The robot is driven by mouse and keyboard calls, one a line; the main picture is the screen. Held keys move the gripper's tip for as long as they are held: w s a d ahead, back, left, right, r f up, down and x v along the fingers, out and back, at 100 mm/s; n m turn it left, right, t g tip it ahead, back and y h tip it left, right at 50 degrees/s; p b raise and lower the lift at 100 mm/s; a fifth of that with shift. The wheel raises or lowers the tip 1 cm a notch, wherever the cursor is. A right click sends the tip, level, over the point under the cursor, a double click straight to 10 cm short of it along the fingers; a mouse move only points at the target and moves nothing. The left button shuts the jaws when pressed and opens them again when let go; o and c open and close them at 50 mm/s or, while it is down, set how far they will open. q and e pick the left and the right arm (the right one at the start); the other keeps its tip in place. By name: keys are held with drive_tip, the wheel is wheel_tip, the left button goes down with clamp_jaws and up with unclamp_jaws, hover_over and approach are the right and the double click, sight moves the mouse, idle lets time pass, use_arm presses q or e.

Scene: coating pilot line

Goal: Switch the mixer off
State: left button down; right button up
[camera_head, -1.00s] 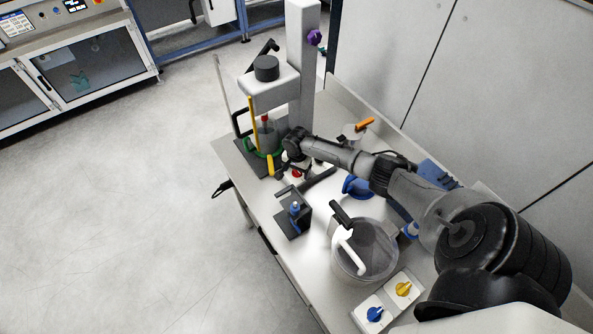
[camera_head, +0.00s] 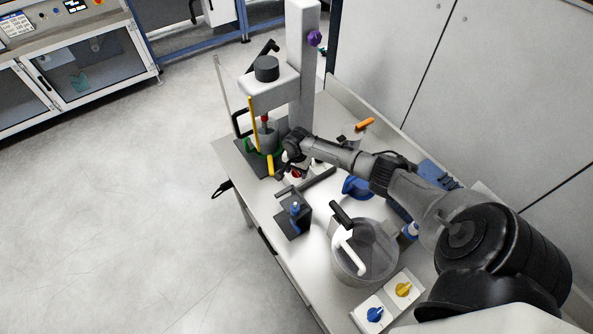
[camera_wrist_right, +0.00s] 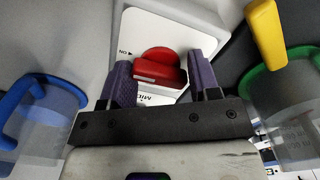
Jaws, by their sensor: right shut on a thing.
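The mixer (camera_head: 303,75) stands at the far end of the bench, a pale column with a dark-capped head over a vessel. Its switch is a red knob (camera_wrist_right: 158,65) on a white plate with an "ON" mark and arrow in the right wrist view. In the head view the red knob (camera_head: 296,174) is partly hidden by my gripper. My right gripper (camera_wrist_right: 163,82) has its purple fingers on either side of the knob and is shut on it. My left gripper is not in view.
A yellow handle (camera_wrist_right: 264,35) and a green-rimmed vessel (camera_wrist_right: 292,85) are close to my right gripper. A blue-handled clear jug (camera_wrist_right: 38,125) is on the other side. A dark stand (camera_head: 293,218) and a lidded pot (camera_head: 365,262) sit nearer on the bench.

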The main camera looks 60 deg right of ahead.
drive_tip(key=n, duration=0.3)
drive_tip(key=shift+n, duration=0.3)
drive_tip(key=shift+o, duration=0.3)
drive_tip(key=shift+w+n, duration=0.15)
drive_tip(key=shift+n, duration=0.45)
drive_tip(key=o, duration=0.4)
drive_tip(key=shift+w+a+r+n+p, duration=0.1)
drive_tip(key=shift+w+r+n+p, duration=0.15)
drive_tip(key=shift+w+n, duration=0.35)
drive_tip(key=shift+s+n, duration=0.15)
drive_tip(key=shift+n, duration=0.55)
drive_tip(key=shift+c, duration=1.1)
drive_tip(key=shift+s+d+f+n, duration=0.15)
drive_tip(key=shift+s+d+n, duration=0.2)
drive_tip(key=shift+s, duration=0.25)
drive_tip(key=shift+c, duration=1.2)
drive_tip(key=shift+a+n, duration=0.2)
drive_tip(key=shift+n, duration=0.05)
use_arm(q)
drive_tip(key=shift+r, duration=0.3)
use_arm(e)
drive_tip(key=shift+f, duration=0.1)
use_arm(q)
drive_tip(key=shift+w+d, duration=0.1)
